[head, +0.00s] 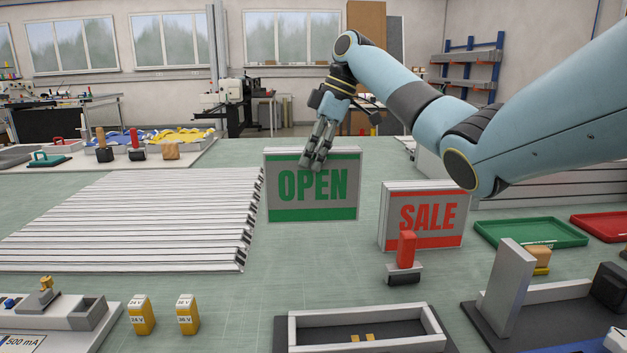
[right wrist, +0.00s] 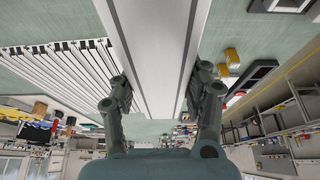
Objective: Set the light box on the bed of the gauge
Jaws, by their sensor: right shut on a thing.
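The light box with a green OPEN face (head: 312,190) is upright near the middle of the head view. My right gripper (head: 318,160) is shut on its top edge from above. In the right wrist view, the fingers (right wrist: 162,88) lie on either side of the pale box (right wrist: 150,45). I cannot tell whether its lower edge touches the table. A low grey frame with a dark floor and two yellow pads (head: 290,334) lies at the front middle, below and apart from the box. I cannot tell whether this is the gauge. My left gripper is not in view.
A red SALE box (head: 420,215) stands to the right, behind a red-handled tool (head: 406,250). Pale rails (head: 130,220) cover the left. A dark base with an upright grey plate (head: 507,285) is at front right. Green table is clear between the OPEN box and frame.

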